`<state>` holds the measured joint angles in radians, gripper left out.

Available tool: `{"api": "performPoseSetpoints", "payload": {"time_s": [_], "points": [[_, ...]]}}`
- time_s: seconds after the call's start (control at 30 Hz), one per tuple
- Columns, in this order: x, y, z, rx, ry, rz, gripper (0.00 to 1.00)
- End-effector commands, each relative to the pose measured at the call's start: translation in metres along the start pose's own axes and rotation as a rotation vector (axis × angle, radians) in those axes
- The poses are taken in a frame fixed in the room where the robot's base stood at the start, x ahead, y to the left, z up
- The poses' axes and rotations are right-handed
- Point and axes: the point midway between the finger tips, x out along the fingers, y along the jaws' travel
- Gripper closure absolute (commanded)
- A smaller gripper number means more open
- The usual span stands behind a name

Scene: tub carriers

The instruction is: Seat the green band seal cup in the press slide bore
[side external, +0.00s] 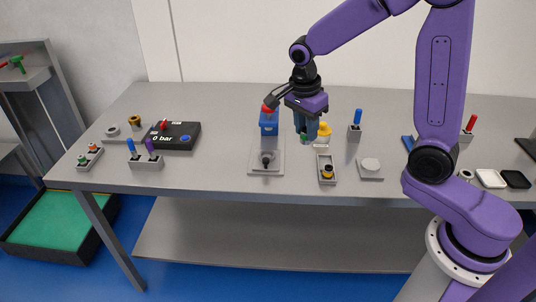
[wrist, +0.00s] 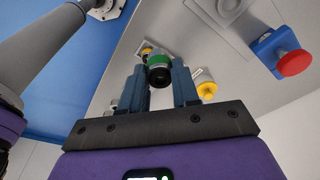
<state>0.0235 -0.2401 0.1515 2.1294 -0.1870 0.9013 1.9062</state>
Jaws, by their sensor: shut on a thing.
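My gripper (side external: 307,138) is shut on the green band seal cup (side external: 303,139) and hangs above the middle of the table, pointing down. In the wrist view the cup (wrist: 159,66) sits between the two blue-grey fingertips, showing a green band and a dark round opening. A press-like unit has a blue block with a red knob (side external: 268,110) and a grey base plate (side external: 257,170) carrying a dark part. The red knob (wrist: 294,63) also shows in the wrist view. I cannot tell for sure which opening is the slide bore. The cup is apart from the base plate.
A narrow grey tray (side external: 326,181) holding a black-and-yellow part stands right of the base plate. A yellow knob (side external: 324,129) is close behind the gripper. A grey block with a white disc (side external: 370,165) and a blue-handled tool (side external: 357,117) stand further right.

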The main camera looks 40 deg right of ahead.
Motion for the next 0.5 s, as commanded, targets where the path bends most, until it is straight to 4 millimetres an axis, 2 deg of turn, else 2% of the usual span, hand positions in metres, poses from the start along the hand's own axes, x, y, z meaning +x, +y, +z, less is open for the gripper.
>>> {"api": "performPoseSetpoints", "payload": {"time_s": [0.17,0.5], "points": [[0.01,-0.022,0.004,0.002,0.001,0.003,1.0],[0.035,-0.08,0.012,0.002,0.0,0.002,1.0]]}}
